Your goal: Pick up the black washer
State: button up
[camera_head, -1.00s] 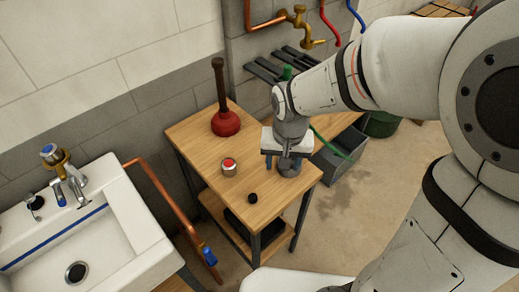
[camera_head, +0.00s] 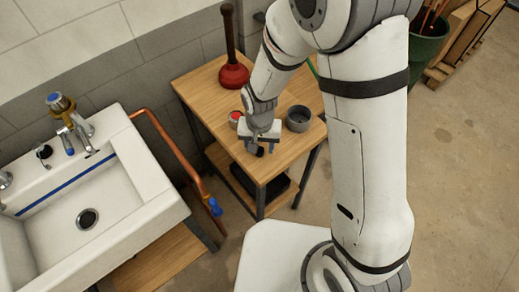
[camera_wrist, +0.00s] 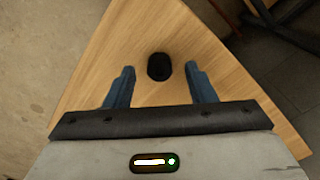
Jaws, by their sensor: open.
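The black washer (camera_wrist: 159,67) lies on the wooden table top in the wrist view, seen between the tips of my two blue fingers. In the head view the washer (camera_head: 259,152) shows just below my gripper, partly hidden by it. My gripper (camera_wrist: 159,80) is open and empty, with a finger on each side of the washer and bare wood between. In the head view my gripper (camera_head: 260,146) points down over the front part of the table. How high the fingertips are above the wood I cannot tell.
The wooden table (camera_head: 203,84) also bears a red plunger (camera_head: 234,75), a grey round cup (camera_head: 298,118) right of my gripper, and a small red-topped can (camera_head: 235,118) close on its left. A white sink (camera_head: 140,172) and copper pipe (camera_head: 168,139) stand left.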

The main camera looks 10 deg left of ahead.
jog(key=shift+f, duration=0.4)
jog(key=c, duration=1.1)
